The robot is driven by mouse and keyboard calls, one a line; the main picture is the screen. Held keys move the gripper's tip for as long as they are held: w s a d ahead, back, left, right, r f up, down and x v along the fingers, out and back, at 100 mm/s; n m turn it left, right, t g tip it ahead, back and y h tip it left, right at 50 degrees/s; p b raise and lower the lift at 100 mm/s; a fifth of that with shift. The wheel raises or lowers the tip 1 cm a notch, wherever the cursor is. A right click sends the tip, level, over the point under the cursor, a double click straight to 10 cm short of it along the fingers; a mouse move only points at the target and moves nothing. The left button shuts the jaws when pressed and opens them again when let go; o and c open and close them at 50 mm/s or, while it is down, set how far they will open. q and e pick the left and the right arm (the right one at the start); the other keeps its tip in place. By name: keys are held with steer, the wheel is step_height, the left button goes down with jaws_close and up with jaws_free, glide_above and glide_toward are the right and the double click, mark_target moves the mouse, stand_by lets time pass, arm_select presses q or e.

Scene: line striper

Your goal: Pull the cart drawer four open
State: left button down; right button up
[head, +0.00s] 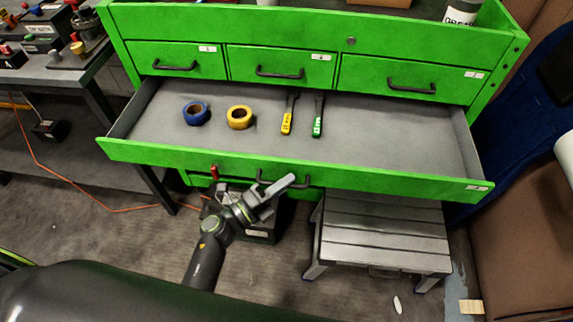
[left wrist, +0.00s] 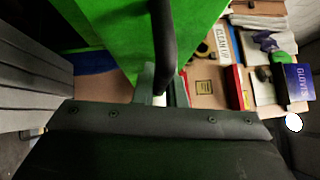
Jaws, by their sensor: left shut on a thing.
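Drawer four (head: 400,181) is the wide lower drawer of the green cart, and it stands well out from the cart body with its grey inside showing. A blue tape roll (head: 196,113), a yellow tape roll (head: 239,117), a yellow-handled tool (head: 287,122) and a green-handled tool (head: 318,122) lie in it. My left gripper (head: 284,184) is at the black handle (head: 259,179) on its front. In the left wrist view the handle (left wrist: 164,40) runs down between the fingers (left wrist: 160,88), which are shut on it. My right gripper is not in view.
The three small upper drawers (head: 293,66) are shut. A grey step stool (head: 382,232) stands under the right part of the open drawer. A dark workbench (head: 75,75) is at left, with an orange cable (head: 60,177) on the floor. A blue and brown seat is at right.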

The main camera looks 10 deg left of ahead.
arm_select(q)
steer(key=shift+s, duration=1.5)
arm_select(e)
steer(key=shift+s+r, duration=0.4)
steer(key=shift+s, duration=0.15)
arm_select(q)
steer(key=c, duration=1.8)
jaws_free()
steer(key=shift+o, duration=0.2)
